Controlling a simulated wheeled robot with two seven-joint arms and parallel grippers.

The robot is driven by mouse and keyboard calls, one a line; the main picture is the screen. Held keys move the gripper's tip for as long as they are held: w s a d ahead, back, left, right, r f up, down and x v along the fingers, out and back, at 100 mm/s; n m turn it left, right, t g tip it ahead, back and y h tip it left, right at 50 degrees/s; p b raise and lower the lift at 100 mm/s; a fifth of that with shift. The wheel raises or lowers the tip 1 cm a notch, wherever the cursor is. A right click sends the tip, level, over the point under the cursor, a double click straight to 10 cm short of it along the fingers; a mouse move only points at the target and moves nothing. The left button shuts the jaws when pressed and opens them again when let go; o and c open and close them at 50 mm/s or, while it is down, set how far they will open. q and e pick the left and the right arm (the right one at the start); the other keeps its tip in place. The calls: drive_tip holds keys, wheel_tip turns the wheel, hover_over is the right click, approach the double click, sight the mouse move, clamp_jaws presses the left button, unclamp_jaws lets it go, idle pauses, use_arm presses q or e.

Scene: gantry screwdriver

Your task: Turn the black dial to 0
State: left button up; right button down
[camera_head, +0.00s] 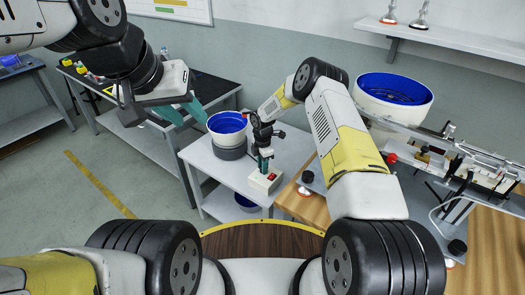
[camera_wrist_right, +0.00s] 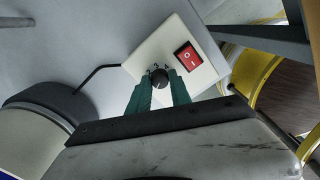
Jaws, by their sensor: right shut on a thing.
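The black dial (camera_wrist_right: 159,77) sits on a white control box (camera_wrist_right: 153,49) with printed numbers, of which a 3 and a 4 can be made out, and a red rocker switch (camera_wrist_right: 187,57) beside it. My right gripper (camera_wrist_right: 160,84) has its green fingers on both sides of the dial, shut on it. In the head view, the control box (camera_head: 265,181) stands on a grey table and my right gripper (camera_head: 265,162) reaches down to it; the dial is hidden there. My left gripper (camera_head: 188,112) is in the air at the left, its green fingers apart and empty.
A white and blue bowl feeder (camera_head: 228,124) stands on the grey table (camera_head: 215,172) left of the box. A larger bowl feeder (camera_head: 394,98) with a rail is at the right. A black-topped table (camera_head: 170,131) lies below my left gripper.

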drive_tip(key=shift+w+n, duration=0.1)
drive_tip(key=shift+n, duration=0.5)
drive_tip(key=c, duration=1.2)
unclamp_jaws()
drive_tip(key=shift+r, duration=0.1)
wheel_tip(320, 180, up, 8)
drive_tip(key=shift+f, duration=0.2)
